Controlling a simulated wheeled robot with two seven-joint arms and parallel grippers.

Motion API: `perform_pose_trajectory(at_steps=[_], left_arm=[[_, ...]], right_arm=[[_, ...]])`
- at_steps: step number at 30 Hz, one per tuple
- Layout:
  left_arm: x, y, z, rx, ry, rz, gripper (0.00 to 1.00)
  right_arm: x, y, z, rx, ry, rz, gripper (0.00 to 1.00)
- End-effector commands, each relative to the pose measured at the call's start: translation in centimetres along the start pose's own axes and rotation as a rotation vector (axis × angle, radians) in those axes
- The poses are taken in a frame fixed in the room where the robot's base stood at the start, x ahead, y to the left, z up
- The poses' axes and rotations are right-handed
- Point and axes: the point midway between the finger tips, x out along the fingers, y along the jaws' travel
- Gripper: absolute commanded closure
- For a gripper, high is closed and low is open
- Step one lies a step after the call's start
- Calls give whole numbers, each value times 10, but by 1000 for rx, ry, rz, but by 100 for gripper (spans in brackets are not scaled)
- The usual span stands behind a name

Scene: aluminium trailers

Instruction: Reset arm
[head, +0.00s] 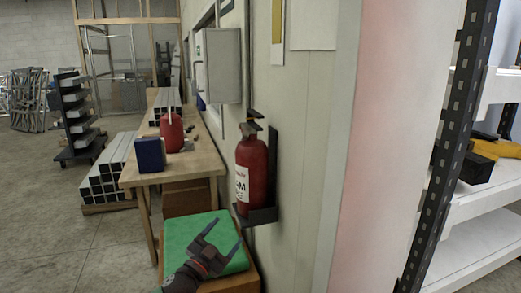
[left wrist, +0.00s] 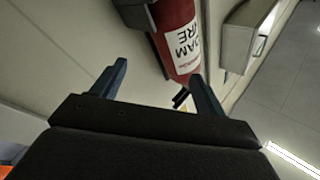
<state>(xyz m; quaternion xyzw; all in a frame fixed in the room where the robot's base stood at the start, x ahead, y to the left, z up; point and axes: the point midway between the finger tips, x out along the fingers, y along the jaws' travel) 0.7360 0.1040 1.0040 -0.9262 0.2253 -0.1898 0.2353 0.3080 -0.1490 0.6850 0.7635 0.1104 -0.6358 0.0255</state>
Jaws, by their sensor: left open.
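My left gripper (head: 222,238) is at the bottom middle of the head view, in front of the green top of a low box. Its two fingers are apart and nothing is between them. The open fingers also show in the left wrist view (left wrist: 157,85), with a red fire extinguisher (left wrist: 175,35) beyond them. The extinguisher (head: 252,170) hangs upright in a black bracket on the wall, above and to the right of the gripper in the head view. My right gripper is in neither view.
A wooden table (head: 190,163) along the wall holds a blue box (head: 150,154) and a red container (head: 172,132). A grey cabinet (head: 218,66) hangs above. White shelving (head: 470,215) stands at the right with a yellow tool (head: 498,148).

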Motion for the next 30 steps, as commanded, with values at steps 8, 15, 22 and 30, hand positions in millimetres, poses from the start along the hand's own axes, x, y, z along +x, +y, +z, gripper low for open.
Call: perform_pose_trajectory(at_steps=[8,15,22,30], left_arm=[[-87,15,79,-64,-361,-95,27],[-180,37,134,-95,-693,-112,27],[-283,65,167,-113,-1019,-66,27],[-412,100,175,-123,-1389,57,27]], right_arm=[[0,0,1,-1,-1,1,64],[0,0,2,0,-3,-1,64],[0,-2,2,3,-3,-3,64],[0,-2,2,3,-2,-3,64]])
